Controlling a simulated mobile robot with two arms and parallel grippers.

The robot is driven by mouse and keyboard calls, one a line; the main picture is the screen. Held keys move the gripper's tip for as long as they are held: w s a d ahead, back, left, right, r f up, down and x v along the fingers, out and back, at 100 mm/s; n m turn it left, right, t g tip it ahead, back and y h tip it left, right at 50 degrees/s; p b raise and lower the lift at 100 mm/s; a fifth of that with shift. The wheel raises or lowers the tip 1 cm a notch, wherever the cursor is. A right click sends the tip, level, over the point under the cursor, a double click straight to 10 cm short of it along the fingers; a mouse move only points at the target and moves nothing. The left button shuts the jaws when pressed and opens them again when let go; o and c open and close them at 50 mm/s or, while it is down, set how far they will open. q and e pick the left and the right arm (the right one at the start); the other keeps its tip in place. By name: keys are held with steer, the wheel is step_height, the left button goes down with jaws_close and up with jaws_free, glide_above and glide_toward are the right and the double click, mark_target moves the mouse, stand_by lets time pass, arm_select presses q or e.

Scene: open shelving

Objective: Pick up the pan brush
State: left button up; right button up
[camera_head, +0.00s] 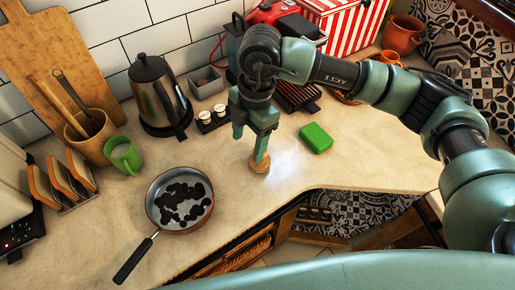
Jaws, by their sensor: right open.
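What looks like the pan brush, a small round wooden-coloured piece (260,163), is on the counter in the middle of the head view. Its upper part is hidden by my gripper. My right gripper (251,142) points down directly over it, with its fingers apart. One finger overlaps the top of the brush in the picture; I cannot tell whether they touch. A pan (179,230) with dark burnt patches sits on the counter to the left, its black handle towards the front. My left gripper is out of view.
A green sponge (316,138) lies just right of the gripper. A kettle (158,93), a small tray with two jars (212,118) and a green mug (124,155) stand to the left. The counter (225,185) between pan and brush is clear; its front edge is close.

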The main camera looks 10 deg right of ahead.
steer(key=d, duration=0.1)
steer(key=w+d+h, duration=0.1)
steer(key=d+m, duration=0.1)
steer(key=shift+w+d+r+t+h, duration=0.15)
steer(key=shift+w+t+h, duration=0.15)
steer(key=shift+w, duration=0.05)
steer(key=shift+s+f+p, duration=0.1)
steer(key=shift+f+p, duration=0.3)
steer(key=shift+f, duration=0.45)
step_height(320, 180, down, 4)
steer(key=shift+s+f+p, duration=0.15)
steer(key=shift+f+p, duration=0.1)
steer(key=shift+p, duration=0.85)
steer(key=shift+f, duration=0.55)
jaws_close()
